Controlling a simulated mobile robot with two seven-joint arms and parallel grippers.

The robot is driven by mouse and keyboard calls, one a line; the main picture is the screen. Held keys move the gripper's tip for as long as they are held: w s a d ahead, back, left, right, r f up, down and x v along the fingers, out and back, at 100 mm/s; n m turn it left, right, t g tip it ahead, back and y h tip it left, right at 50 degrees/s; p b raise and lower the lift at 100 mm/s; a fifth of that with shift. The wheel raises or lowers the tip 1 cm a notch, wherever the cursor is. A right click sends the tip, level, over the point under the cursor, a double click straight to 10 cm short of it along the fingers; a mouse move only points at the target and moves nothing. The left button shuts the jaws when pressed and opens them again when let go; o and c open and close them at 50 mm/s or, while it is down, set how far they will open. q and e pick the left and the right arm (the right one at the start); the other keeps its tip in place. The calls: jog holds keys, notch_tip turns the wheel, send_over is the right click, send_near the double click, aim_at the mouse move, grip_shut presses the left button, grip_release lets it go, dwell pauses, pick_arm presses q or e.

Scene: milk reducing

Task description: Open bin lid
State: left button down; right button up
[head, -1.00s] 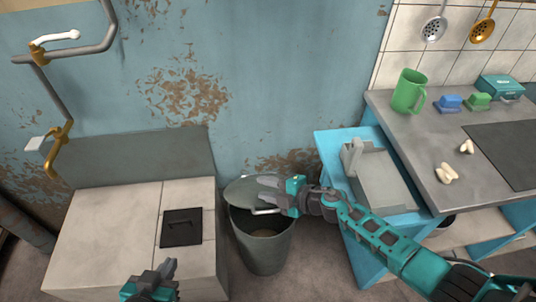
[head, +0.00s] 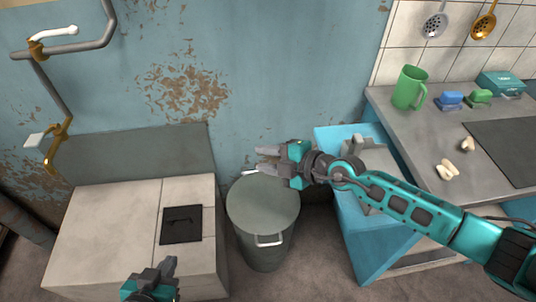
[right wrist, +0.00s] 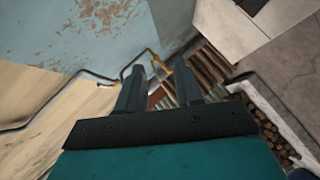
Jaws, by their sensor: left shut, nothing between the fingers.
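The grey bin (head: 263,248) stands on the floor between the white tiled block and the blue stand. Its round grey lid (head: 262,205) lies over the top and hides the inside. A pale bar handle (head: 268,241) shows at the lid's front edge. My right gripper (head: 262,157) is above the bin's back edge, open and empty; its two spread fingers also show in the right wrist view (right wrist: 160,82). I cannot tell whether it touches the lid. My left gripper (head: 168,268) is shut and empty, low in front of the tiled block.
The tiled block (head: 105,225) with a black hatch (head: 181,225) stands left of the bin. The blue stand (head: 350,235) is close on the right, under my right arm. The counter (head: 430,130) holds a green mug (head: 408,88). The peeling wall is behind.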

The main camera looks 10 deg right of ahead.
jog(key=shift+d+r, duration=0.1)
jog(key=shift+r, duration=0.45)
